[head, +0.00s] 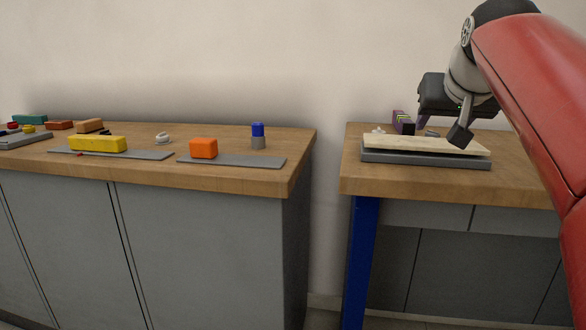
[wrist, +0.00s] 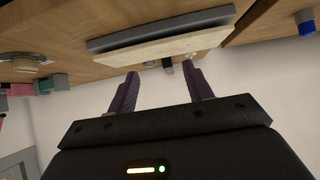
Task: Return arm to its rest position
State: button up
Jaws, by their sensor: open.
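My gripper (wrist: 160,74) is open, with its two dark purple fingers apart and nothing between them in the wrist view. In the head view my red arm comes in from the right, and the dark gripper hangs above the right-hand wooden table (head: 520,190). A pale wooden board (head: 425,144) lies on a dark grey slab (head: 425,159) on that table, below the gripper. The board also shows beyond the fingertips in the wrist view (wrist: 165,46). I cannot tell the exact gap between the fingers and the board.
On the left counter (head: 230,177) an orange block (head: 203,148) and a yellow block (head: 97,143) sit on grey strips. A blue-topped cylinder (head: 258,137) stands behind the orange block's strip. A gap separates the counter from the right table. Small items lie near the board.

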jog(key=s+a+f+g, duration=0.1)
jog(key=s+a+f, duration=0.2)
jog(key=s+f, duration=0.4)
jog(key=s+a+f+n+g+y+p, duration=0.1)
jog(key=s+a+f+g, duration=0.1)
jog(key=s+f, duration=0.6)
jog(key=s+a+f+n+g+y, duration=0.1)
jog(key=s+a+f, duration=0.4)
jog(key=f, duration=1.1)
jog(key=shift+s+g+p, duration=0.3)
jog(key=shift+s+p, duration=0.05)
jog(key=shift+s, duration=0.85)
